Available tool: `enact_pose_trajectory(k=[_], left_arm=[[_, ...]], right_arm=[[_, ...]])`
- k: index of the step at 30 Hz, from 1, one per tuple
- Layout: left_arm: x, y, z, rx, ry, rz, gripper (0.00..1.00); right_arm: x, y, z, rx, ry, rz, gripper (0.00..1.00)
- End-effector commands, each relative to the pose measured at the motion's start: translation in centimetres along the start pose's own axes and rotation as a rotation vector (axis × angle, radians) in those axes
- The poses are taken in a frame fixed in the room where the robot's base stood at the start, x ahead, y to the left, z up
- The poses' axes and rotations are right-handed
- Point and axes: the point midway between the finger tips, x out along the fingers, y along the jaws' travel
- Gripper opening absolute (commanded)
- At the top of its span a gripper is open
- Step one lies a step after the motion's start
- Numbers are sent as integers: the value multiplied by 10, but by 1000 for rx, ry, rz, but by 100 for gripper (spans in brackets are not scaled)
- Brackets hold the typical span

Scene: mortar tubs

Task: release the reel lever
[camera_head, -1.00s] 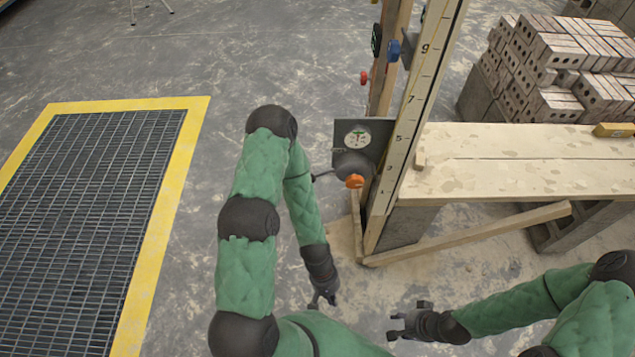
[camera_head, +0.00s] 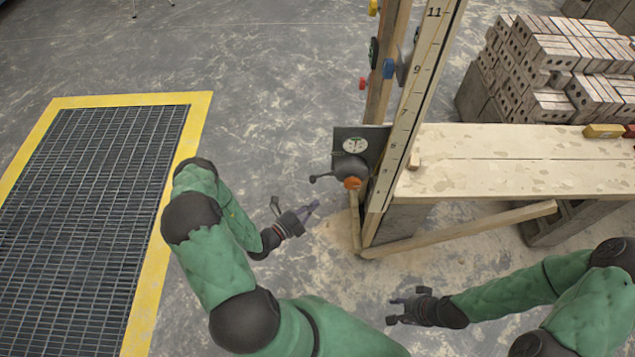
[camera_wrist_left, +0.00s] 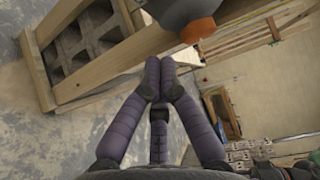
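The reel (camera_head: 350,167) is a dark grey round housing below a gauge plate on the upright post. Its lever (camera_head: 317,179) sticks out to the left and ends in a dark knob. An orange knob (camera_head: 352,183) sits at the reel's front. My left gripper (camera_head: 314,206) is below and slightly left of the lever, apart from it. In the left wrist view its purple fingertips (camera_wrist_left: 160,66) come together with nothing visible between them. The orange knob (camera_wrist_left: 198,30) shows above them there; the lever cannot be made out. My right gripper (camera_head: 391,311) is open and empty, low in the middle.
A numbered post (camera_head: 415,105) rises behind the reel, with a wooden brace (camera_head: 465,233) at its foot. A plank bench (camera_head: 510,165) and brick stacks (camera_head: 560,55) stand right. A yellow-edged floor grate (camera_head: 95,200) lies left. The floor between grate and post is clear.

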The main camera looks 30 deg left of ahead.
Motion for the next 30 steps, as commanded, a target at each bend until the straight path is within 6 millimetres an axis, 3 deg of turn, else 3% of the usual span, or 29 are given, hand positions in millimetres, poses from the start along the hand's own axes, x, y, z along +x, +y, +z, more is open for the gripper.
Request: enact_pose_trajectory(k=[4, 16, 30], left_arm=[[-4, -1, 13, -21, -55, -10, 0], [3, -1, 12, -18, -48, -11, 0], [76, -1, 15, -16, -46, -12, 0]], right_arm=[[-1, 0, 0, 0, 0, 0, 40], [0, 0, 0, 0, 0, 0, 40], [10, 3, 0, 0, 0, 0, 40]])
